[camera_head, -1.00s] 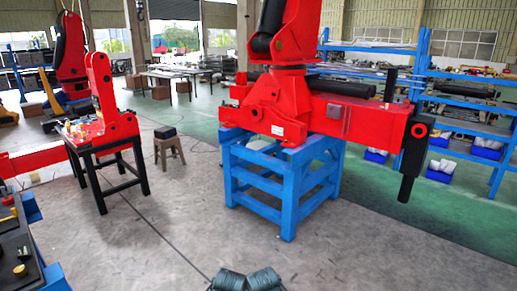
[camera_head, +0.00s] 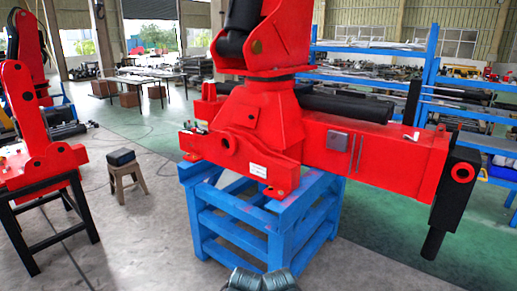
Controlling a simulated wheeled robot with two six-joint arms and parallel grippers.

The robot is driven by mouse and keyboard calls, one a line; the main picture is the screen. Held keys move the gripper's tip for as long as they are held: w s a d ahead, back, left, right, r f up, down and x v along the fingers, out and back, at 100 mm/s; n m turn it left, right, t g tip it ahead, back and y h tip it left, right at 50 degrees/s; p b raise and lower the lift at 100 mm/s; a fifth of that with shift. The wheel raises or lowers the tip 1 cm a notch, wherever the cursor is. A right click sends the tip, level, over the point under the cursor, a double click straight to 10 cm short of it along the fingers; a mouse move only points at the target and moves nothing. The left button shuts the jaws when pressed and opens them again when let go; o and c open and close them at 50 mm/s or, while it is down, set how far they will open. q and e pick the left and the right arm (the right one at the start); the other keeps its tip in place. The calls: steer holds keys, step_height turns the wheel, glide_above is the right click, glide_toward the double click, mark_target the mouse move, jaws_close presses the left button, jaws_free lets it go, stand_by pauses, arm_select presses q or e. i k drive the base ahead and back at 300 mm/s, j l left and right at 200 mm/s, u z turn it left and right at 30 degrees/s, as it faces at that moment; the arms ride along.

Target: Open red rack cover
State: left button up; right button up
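A large red crane-like machine (camera_head: 262,125) sits on a blue steel stand (camera_head: 235,215) in the middle of the view. Its long red beam (camera_head: 375,150) runs to the right, with a small grey square plate (camera_head: 337,141) on its front face. A black leg (camera_head: 455,195) hangs at the beam's right end. I cannot tell which part is the rack cover, and no open cover shows. Neither of my grippers is in view; only two dark grey rounded parts, apparently mine, show at the bottom centre.
A smaller red machine (camera_head: 38,155) rests on a black stand (camera_head: 70,215) at the left. A wooden stool (camera_head: 127,178) with a black box (camera_head: 121,157) on it stands between the stands. Blue shelving (camera_head: 432,60) is behind at the right. The floor in front of the blue stand looks clear.

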mark_target(244, 116)
steer(key=i+l+u, duration=0.15)
steer(key=i, duration=0.25)
steer(key=i+l+u, duration=0.15)
steer(key=i+l, duration=0.2)
steer(key=i+j+z, duration=0.3)
steer(key=i+j, duration=0.5)
steer(key=i, duration=0.15)
